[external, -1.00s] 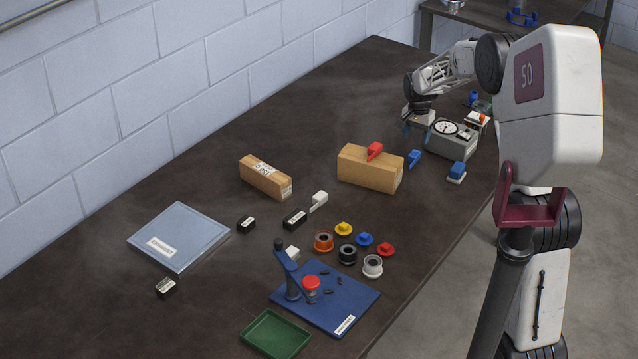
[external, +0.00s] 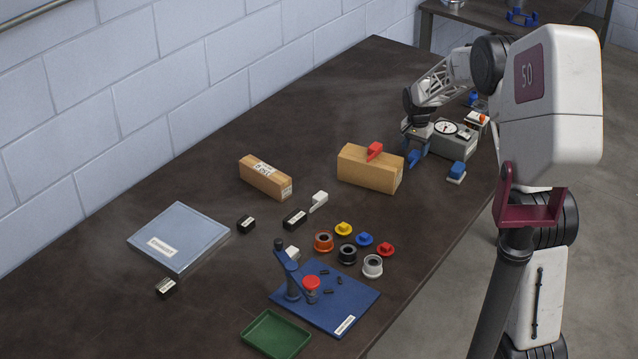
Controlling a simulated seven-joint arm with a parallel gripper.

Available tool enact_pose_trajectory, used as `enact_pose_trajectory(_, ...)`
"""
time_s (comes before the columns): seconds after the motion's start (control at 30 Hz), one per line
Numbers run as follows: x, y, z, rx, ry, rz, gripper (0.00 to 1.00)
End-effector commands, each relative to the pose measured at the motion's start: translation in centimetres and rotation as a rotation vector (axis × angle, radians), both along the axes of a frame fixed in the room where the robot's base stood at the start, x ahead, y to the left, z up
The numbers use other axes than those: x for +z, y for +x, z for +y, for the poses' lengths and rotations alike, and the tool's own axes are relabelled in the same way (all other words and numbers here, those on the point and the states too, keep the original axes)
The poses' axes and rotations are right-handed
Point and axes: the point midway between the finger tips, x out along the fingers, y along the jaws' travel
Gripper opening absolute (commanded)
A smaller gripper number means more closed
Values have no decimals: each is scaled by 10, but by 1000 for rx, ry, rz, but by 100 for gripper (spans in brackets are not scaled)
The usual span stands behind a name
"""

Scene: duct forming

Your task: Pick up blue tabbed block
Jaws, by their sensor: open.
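The small blue tabbed block (external: 413,160) lies on the dark table just right of the large wooden block, partly covered by my gripper. My gripper (external: 416,151) points down right over it, with its fingers apart. The fingertips are at about the block's height in the picture. I cannot tell whether they touch it.
The wooden block (external: 368,170) with a red tabbed piece (external: 375,150) on it stands close on the left. A grey box with a dial (external: 452,139) stands close on the right. A blue-and-white block (external: 456,172) sits near the table edge. The table's back left is clear.

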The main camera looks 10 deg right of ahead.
Motion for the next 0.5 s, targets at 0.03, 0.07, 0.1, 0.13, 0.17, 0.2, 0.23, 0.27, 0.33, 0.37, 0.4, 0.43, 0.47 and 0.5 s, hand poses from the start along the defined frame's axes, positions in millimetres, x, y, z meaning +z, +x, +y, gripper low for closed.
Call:
enact_pose_trajectory(0.03, -7, -1, 0, 0, 0, 3, 62)
enact_pose_trajectory(0.07, -11, -1, 0, 0, 0, 3, 62)
enact_pose_trajectory(0.1, -15, -1, 0, 0, 0, 3, 62)
enact_pose_trajectory(0.13, -18, -1, 0, 0, 0, 1, 62)
enact_pose_trajectory(0.17, -21, -1, 0, 0, 0, 1, 62)
enact_pose_trajectory(0.2, -24, -1, 0, 0, 1, 1, 62)
enact_pose_trajectory(0.23, -26, -1, 0, 0, 1, 1, 62)
enact_pose_trajectory(0.27, -27, -1, 0, 0, 0, 1, 62)
enact_pose_trajectory(0.33, -30, -1, 0, 0, 0, 1, 62)
enact_pose_trajectory(0.37, -30, -1, 0, 0, 1, 1, 62)
enact_pose_trajectory(0.4, -30, -1, 0, 0, 0, 0, 62)
enact_pose_trajectory(0.43, -30, -1, 0, 0, 0, 0, 62)
enact_pose_trajectory(0.47, -30, -1, 0, 0, 0, 0, 62)
enact_pose_trajectory(0.5, -30, -1, 0, 0, 0, 0, 62)
